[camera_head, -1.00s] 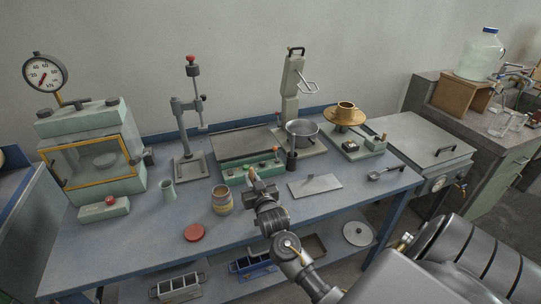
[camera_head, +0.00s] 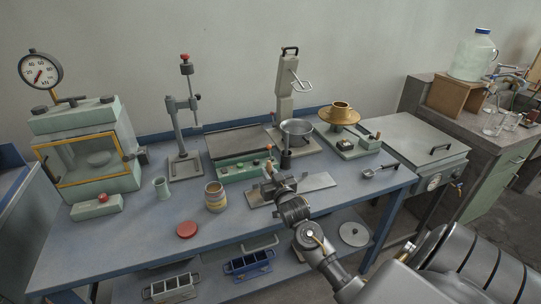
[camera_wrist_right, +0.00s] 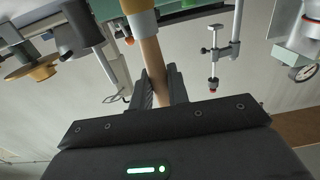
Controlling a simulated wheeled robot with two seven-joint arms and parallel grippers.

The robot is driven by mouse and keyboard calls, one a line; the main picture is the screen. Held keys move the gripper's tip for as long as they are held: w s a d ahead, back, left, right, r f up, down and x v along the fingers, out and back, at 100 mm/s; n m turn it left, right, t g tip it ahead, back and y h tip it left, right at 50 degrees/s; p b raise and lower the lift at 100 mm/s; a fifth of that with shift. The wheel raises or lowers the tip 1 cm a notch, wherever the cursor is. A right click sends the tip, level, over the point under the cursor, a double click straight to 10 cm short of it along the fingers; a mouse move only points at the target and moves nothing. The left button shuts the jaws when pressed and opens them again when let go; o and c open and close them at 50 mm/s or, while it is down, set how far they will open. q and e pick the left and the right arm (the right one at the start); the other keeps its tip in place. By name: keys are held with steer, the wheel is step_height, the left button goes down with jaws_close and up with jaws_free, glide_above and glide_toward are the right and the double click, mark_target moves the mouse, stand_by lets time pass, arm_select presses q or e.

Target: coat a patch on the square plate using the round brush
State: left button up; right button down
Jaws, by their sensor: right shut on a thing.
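The square plate (camera_head: 319,181), thin and grey, lies flat on the blue bench at mid right in the head view, partly hidden behind my right gripper. My left gripper is not in view.
A striped open jar (camera_head: 216,197) and a red lid (camera_head: 187,230) are left of my right gripper. A small green beaker (camera_head: 161,188) stands farther left. A green-fronted device (camera_head: 243,171) and a metal bowl (camera_head: 297,131) are behind. The front left bench is clear.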

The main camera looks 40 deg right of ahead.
steer(key=shift+s+a+r+p, duration=0.15)
steer(key=shift+s+p, duration=0.2)
steer(key=shift+s, duration=0.15)
steer(key=shift+s+a+r+p, duration=0.1)
steer(key=shift+s+p, duration=0.25)
steer(key=shift+s, duration=0.1)
steer(key=shift+w+a+p, duration=0.85)
steer(key=shift+w+a, duration=0.6)
steer(key=shift+a, duration=1.75)
arm_select(q)
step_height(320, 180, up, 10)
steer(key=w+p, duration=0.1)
steer(key=p, duration=0.6)
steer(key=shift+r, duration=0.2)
arm_select(e)
step_height(320, 180, up, 8)
steer(key=a, duration=0.1)
steer(key=shift+w+f, duration=0.2)
steer(key=shift+f, duration=0.05)
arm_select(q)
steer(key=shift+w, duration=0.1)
